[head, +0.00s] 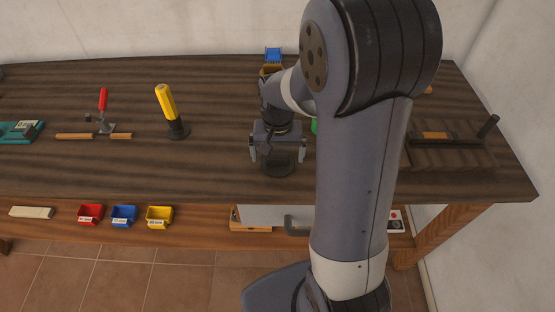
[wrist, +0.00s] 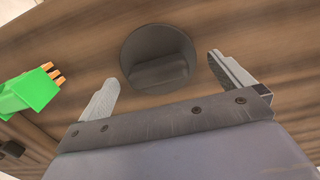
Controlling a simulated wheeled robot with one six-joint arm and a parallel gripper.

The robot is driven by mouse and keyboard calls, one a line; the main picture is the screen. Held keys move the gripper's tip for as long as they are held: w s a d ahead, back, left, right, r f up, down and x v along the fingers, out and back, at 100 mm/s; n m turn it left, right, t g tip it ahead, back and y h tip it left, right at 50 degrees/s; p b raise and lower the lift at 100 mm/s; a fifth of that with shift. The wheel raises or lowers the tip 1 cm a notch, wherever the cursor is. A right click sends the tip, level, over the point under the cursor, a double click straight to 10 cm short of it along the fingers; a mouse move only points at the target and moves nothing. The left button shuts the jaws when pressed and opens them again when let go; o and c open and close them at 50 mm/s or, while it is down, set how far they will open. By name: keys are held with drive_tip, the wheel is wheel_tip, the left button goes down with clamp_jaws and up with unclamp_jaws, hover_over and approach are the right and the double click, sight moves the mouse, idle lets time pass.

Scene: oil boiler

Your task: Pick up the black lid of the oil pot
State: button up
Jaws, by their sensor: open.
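The black lid (wrist: 158,48) is a dark round disc with a raised bar-shaped handle, lying on the wooden table in the wrist view. In the head view the lid (head: 277,170) shows just below my gripper (head: 277,155), partly hidden by it. My gripper (wrist: 161,73) is open and empty. Its two fingers stand on either side of the lid's handle in the wrist picture, with space on both sides. I cannot tell the exact height of the fingertips above the lid. I cannot make out the oil pot.
A green object with orange tips (wrist: 30,92) lies beside the lid, mostly hidden by my arm in the head view. A yellow-handled tool (head: 167,101) stands to the left. A blue spool (head: 273,55) is behind. A dark wooden tray (head: 450,155) sits at right.

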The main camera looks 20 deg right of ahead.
drive_tip(key=shift+f, duration=0.3)
drive_tip(key=shift+c, duration=0.3)
drive_tip(key=c, duration=0.8)
drive_tip(key=shift+c, duration=0.2)
